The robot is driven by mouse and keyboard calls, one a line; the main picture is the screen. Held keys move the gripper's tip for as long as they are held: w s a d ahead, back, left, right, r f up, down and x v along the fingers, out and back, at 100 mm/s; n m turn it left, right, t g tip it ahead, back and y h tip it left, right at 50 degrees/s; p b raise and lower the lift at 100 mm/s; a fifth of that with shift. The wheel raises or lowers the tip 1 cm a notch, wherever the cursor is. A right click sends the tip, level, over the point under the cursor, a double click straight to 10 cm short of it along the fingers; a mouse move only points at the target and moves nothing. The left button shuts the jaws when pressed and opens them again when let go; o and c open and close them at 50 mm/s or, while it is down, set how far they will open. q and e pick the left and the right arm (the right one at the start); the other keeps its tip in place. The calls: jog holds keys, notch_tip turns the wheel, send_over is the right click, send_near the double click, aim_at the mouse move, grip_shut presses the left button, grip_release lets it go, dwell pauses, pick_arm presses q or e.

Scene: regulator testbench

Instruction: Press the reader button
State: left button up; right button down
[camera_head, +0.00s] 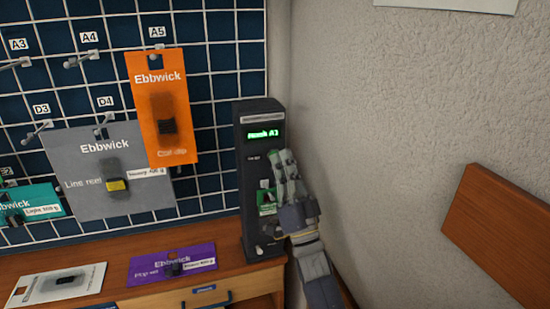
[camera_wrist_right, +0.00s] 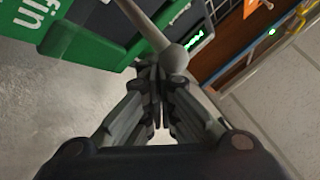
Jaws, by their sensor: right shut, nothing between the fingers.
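The reader (camera_head: 250,222) is a tall dark box standing on the wooden ledge against the wall corner. Its lit green display (camera_head: 263,134) reads something like "Reads A3". A small green card (camera_head: 267,196) hangs on its front. My right gripper (camera_head: 281,158) is in front of the reader's right side, partly covering it; I cannot tell if it touches. In the right wrist view its fingers (camera_wrist_right: 158,78) are shut and empty, close to the ball end of a grey rod (camera_wrist_right: 174,58). I cannot make out the button clearly. My left gripper is not in view.
An orange pack (camera_head: 176,135) and a grey pack (camera_head: 90,185) hang on the wire grid left of the reader. A purple pack (camera_head: 150,265) and a white pack (camera_head: 40,290) lie on the ledge. A wall (camera_head: 390,150) is close on the right, with a wooden board (camera_head: 500,225).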

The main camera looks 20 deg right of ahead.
dwell(0.5)
jog(key=shift+s+p, duration=0.45)
jog(key=shift+s, duration=0.35)
jog(key=s+p, duration=0.2)
jog(key=s, duration=0.3)
jog(key=shift+d, duration=0.1)
jog(key=shift+f, duration=0.1)
